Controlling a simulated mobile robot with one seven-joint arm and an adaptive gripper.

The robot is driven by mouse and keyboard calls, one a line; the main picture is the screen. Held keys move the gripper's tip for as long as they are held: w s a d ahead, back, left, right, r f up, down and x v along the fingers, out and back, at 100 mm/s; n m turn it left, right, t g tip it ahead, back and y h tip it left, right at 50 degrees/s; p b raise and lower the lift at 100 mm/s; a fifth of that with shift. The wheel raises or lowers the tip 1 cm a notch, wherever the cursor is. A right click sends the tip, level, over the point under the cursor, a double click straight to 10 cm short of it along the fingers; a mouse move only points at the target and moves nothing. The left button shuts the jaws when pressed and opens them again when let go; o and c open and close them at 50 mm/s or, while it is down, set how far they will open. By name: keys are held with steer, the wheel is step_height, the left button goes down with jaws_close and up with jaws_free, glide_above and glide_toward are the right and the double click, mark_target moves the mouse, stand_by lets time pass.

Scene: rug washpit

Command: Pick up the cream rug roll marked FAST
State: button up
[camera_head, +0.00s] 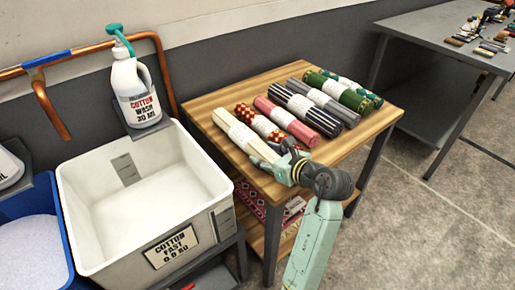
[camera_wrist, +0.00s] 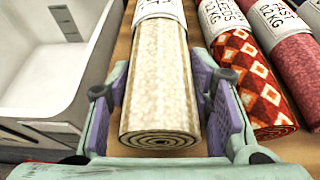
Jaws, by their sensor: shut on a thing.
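The cream rug roll (camera_head: 222,119) lies at the left end of a row of rolls on the wooden-topped table (camera_head: 205,103). Its white label shows in the head view, and the writing is too small or cut off to read. My gripper (camera_head: 281,163) is at the roll's near end. In the wrist view, the cream roll (camera_wrist: 160,62) lies lengthwise between the two purple finger pads of my gripper (camera_wrist: 162,95), which is shut on it. Its spiral near end faces the camera. It appears to still rest on the table.
An orange-and-white patterned roll (camera_wrist: 245,75) lies close on the right, then a pink roll (camera_wrist: 300,70) and several others. A white washing tub (camera_head: 75,205) marked COTTON FAST stands left of the table, with a COTTON WASH bottle (camera_head: 135,85) behind it.

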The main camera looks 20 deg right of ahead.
mark_target(261, 145)
steer(key=shift+r, duration=0.55)
step_height(261, 145, up, 2)
steer(key=shift+r+b, duration=0.1)
steer(key=shift+b, duration=0.4)
steer(key=s+a+r+p, duration=0.1)
steer(key=s+a+p, duration=0.2)
steer(key=s, duration=0.4)
steer(key=s+a+p, duration=0.3)
steer(key=s+p, duration=0.1)
steer(key=s, duration=0.4)
steer(key=shift+r+p, duration=0.35)
steer(key=shift+p, duration=0.05)
